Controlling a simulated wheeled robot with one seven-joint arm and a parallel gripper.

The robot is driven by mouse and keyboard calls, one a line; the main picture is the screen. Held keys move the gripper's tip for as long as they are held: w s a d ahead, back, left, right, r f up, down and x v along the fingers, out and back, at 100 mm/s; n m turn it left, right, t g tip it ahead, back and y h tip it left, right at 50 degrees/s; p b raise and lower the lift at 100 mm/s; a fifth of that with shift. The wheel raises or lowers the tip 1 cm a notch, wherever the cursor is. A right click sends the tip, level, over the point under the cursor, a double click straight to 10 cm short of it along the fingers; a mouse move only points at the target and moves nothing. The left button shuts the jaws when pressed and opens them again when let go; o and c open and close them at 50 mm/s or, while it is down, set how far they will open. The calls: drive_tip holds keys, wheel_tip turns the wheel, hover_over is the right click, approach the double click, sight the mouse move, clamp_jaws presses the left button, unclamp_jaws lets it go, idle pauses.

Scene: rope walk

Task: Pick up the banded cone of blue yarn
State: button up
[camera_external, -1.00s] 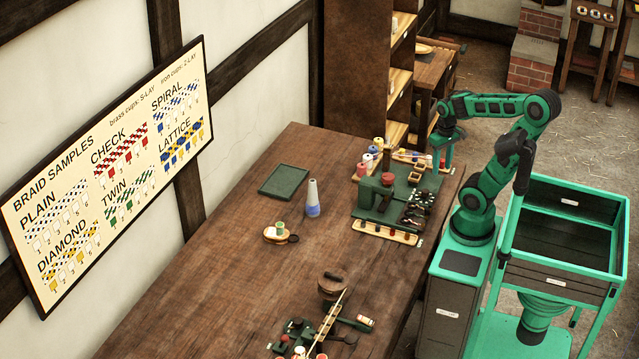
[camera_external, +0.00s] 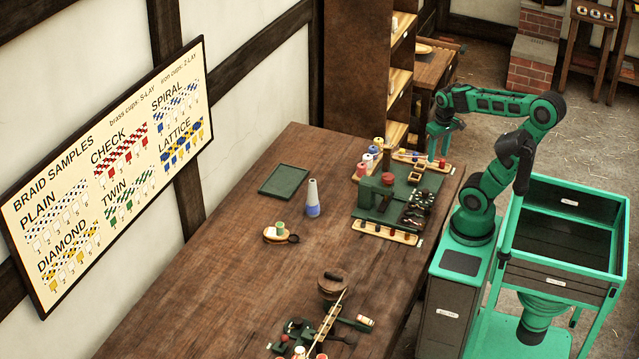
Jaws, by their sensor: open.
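My gripper (camera_external: 438,152) is open, with its fingers pointing down above the right end of the back wooden rack (camera_external: 408,155) on the table. Small blue and red pieces show close under the fingers; whether one is a banded blue cone is too small to tell. Several small spools or cones, white, bluish and red (camera_external: 366,160), stand in a rack left of the green board. No band can be made out clearly.
A green board (camera_external: 390,203) with a dark green block and small tools lies between the racks. A front rack (camera_external: 385,233) holds small pieces. A shelf (camera_external: 397,80) stands behind.

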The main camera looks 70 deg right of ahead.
drive_tip(key=w+f+t+h, duration=0.2)
drive_tip(key=w, duration=0.9)
drive_tip(key=n+t+y, duration=0.3)
drive_tip(key=n+t, duration=0.3)
drive_tip(key=t, duration=0.5)
hover_over(313, 197)
drive_tip(key=s+d, duration=0.3)
drive_tip(key=s, duration=0.2)
wheel_tip(313, 197, down, 3)
drive_tip(key=x, duration=0.5)
drive_tip(key=shift+w+a+f, duration=0.1)
drive_tip(key=shift+w+a, duration=0.05)
drive_tip(key=shift+a, duration=0.05)
drive_tip(key=shift+a+x, duration=0.2)
drive_tip(key=shift+x, duration=1.15)
drive_tip(key=shift+a+x, duration=0.2)
drive_tip(key=shift+x, duration=1.15)
drive_tip(key=shift+f, duration=0.1)
drive_tip(key=c, duration=1.1)
